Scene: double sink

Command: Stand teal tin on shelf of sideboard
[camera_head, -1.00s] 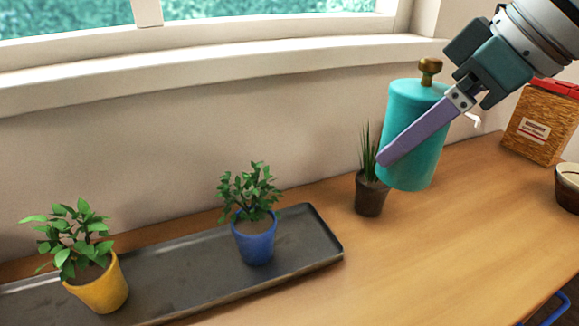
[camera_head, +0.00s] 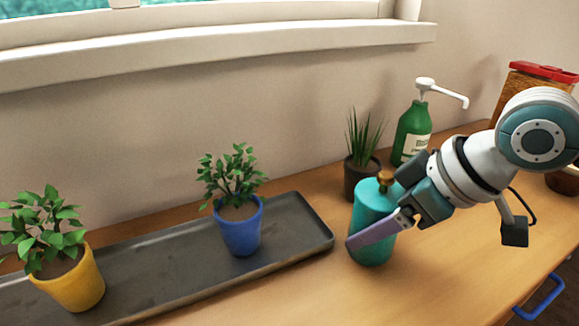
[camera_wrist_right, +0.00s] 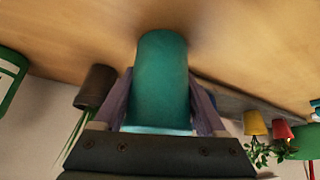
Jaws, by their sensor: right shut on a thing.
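The teal tin (camera_head: 372,203), a cylinder with a brass knob on top, is upright at the wooden sideboard top (camera_head: 440,270), between the dark tray and the green pump bottle. Its base is at or just above the wood; I cannot tell if it touches. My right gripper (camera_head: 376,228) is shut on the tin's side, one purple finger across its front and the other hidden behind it. In the right wrist view the tin (camera_wrist_right: 162,85) sits between both fingers, with the wood beyond it. My left gripper is not in view.
A dark tray (camera_head: 165,275) holds a yellow-potted plant (camera_head: 75,285) and a blue-potted plant (camera_head: 240,232). A dark-potted spiky plant (camera_head: 360,175) stands close behind the tin. The green pump bottle (camera_head: 412,130) and a red-lidded box (camera_head: 535,80) are farther right. Wood in front is clear.

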